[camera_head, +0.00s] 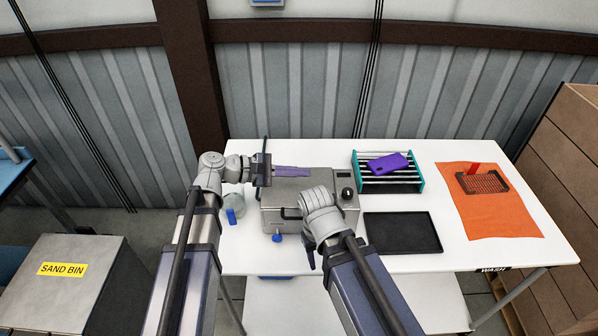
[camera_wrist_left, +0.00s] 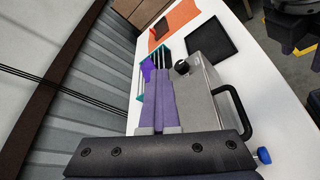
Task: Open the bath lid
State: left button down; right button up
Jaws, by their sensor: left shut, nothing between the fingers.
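The bath is a grey metal box (camera_head: 270,217) on the white table, with a dark front handle, a black knob (camera_head: 347,193) and a blue tap (camera_head: 277,237). Its flat top lid (camera_head: 285,187) looks closed. The bath (camera_wrist_left: 203,100) also shows in the left wrist view. My left gripper (camera_head: 306,171) is shut and empty, its purple fingers reaching right along the bath's back edge; I cannot tell if they touch it. My right gripper (camera_head: 309,258) points down in front of the bath, mostly hidden by its own wrist, which covers part of the bath.
A teal rack (camera_head: 388,185) holding a purple plate (camera_head: 388,163) stands right of the bath. A black tray (camera_head: 402,232) lies before it. An orange cloth (camera_head: 490,215) with a dark basket (camera_head: 483,184) lies farther right.

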pick_arm(q)
jog(key=c, duration=0.9)
grip_release()
jog(key=p+v, duration=0.2)
jog(key=v, duration=0.5)
jog(key=shift+a+r, duration=0.15)
jog(key=shift+a, duration=0.2)
jog(key=shift+s, duration=0.15)
